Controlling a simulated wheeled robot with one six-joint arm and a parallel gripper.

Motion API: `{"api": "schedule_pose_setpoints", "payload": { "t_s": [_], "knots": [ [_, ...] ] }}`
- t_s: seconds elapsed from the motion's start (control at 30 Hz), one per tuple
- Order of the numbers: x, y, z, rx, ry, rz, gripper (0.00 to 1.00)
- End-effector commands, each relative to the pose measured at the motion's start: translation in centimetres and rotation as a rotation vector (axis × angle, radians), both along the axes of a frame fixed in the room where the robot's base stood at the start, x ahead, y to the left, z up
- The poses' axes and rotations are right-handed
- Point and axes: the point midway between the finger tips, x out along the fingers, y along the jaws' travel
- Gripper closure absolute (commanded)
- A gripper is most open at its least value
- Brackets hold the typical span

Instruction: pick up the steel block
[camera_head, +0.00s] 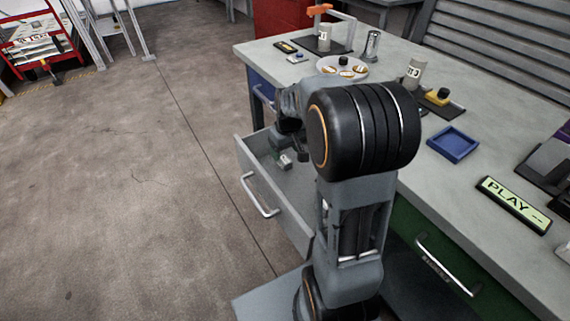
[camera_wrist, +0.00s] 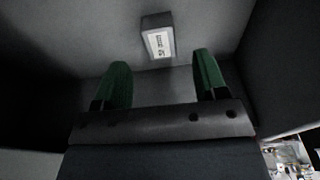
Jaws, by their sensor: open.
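The steel block (camera_wrist: 157,38) shows in the wrist view as a small grey block with a white printed label on one face. It lies on the floor of the open drawer (camera_head: 245,165). A small pale block (camera_head: 285,162) in that drawer in the head view looks like the same one. My gripper (camera_wrist: 162,82) is open, with its two green-padded fingers apart and nothing between them. The block is beyond the fingertips, roughly centred between them, and apart from them. In the head view my arm hides most of the gripper.
The drawer walls stand close around my gripper. The workbench (camera_head: 410,185) above holds a white plate (camera_head: 330,75), a blue tray (camera_head: 453,145) and a PLAY sign (camera_head: 513,203). A green drawer (camera_head: 425,255) is at the right. The floor at left is clear.

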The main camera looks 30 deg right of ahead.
Motion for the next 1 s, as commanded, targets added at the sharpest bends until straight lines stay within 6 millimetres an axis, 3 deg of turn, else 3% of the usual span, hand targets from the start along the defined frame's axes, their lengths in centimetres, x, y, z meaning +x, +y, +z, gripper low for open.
{"api": "schedule_pose_setpoints", "payload": {
  "t_s": [0.17, 0.43, 0.7, 1.0],
  "knots": [
    [0.0, -0.1, -1.2, 0.001, 0.002, -0.002, 0.34],
    [0.4, 0.0, -4.8, 0.001, 0.003, -0.003, 0.34],
    [0.5, 0.0, -5.2, 0.000, 0.000, -0.003, 0.34],
    [0.5, 0.0, -5.1, 0.000, 0.000, -0.003, 0.61]
  ]
}}
